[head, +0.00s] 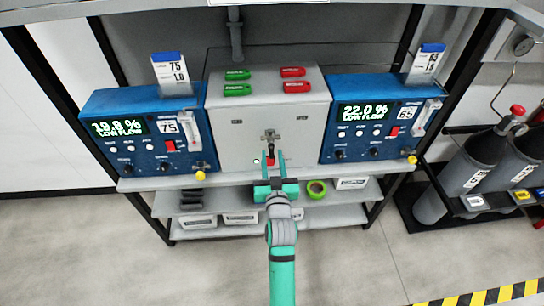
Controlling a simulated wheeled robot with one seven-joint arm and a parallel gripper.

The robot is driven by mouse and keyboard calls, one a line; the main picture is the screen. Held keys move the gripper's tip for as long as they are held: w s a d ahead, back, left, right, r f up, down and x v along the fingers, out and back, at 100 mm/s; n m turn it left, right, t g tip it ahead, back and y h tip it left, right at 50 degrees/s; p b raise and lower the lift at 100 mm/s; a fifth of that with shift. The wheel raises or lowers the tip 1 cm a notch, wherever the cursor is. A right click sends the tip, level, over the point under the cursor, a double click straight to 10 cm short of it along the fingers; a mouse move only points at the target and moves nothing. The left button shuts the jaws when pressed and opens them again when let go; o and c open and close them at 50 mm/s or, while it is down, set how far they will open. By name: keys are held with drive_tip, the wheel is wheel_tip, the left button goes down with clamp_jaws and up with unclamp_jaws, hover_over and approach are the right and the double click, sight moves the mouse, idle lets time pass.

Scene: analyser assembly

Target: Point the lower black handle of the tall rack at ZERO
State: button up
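My gripper (273,157) is in the middle of the view, in front of the lower part of the grey cabinet (232,149). Its two fingers point away from me and stand apart, with a gap between them. It looks empty. A small dark metal fitting (269,136) sits on the cabinet front just beyond the fingertips; I cannot tell whether they touch it. At the right edge a panel with a round gauge (524,45) is partly cut off. I cannot make out a tall rack with a lower black handle or a ZERO mark.
Blue analysers stand left (156,135) and right (372,133) of the cabinet on a shelf unit. Red and green tags (293,72) lie on the cabinet top. Grey cylinders (466,162) stand right. The front floor is clear.

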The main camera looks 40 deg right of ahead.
drive_tip(key=shift+w+d, duration=0.25)
drive_tip(key=shift+w, duration=0.2)
clamp_jaws()
drive_tip(key=shift+a, duration=0.1)
drive_tip(key=r+m, duration=0.1)
drive_tip(key=m, duration=0.5)
drive_tip(key=w+a+m, duration=0.1)
drive_tip(key=m, duration=0.5)
drive_tip(key=a+r+m, duration=0.1)
drive_tip(key=m, duration=0.4)
drive_tip(key=shift+w+a+r+m, duration=0.15)
drive_tip(key=shift+w+r+m, duration=0.05)
drive_tip(key=shift+r+m, duration=0.2)
drive_tip(key=shift+a, duration=0.1)
